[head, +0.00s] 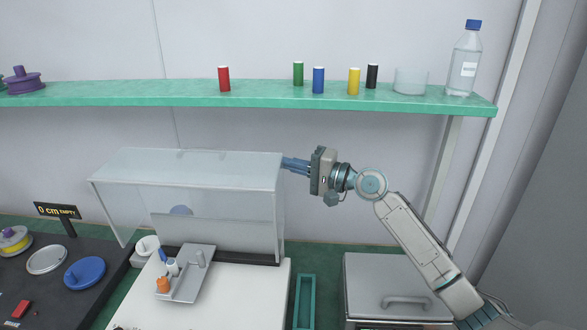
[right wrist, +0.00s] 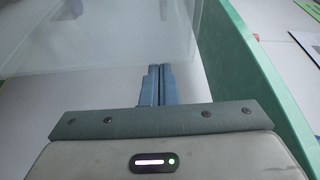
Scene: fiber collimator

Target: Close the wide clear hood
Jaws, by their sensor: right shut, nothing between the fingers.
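The wide clear hood (head: 225,172) is a see-through box over the back of a white-topped machine (head: 235,305). It appears tilted up, with its front edge high above the machine's white top. The hood also shows as a pale panel in the right wrist view (right wrist: 90,40). My right gripper (head: 284,163) is shut and empty, its blue fingertips at the hood's upper right edge. The head view does not settle whether they touch it. In the right wrist view the closed fingers (right wrist: 160,85) lie close to the panel. My left gripper is not in view.
A grey tray (head: 190,285) with small fittings sits on the white top. A teal shelf (head: 150,98) with coloured cylinders and a bottle (head: 465,60) runs above. A grey handled box (head: 390,275) stands right, beside a narrow green tray (head: 305,300). Spools lie on a dark bench left.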

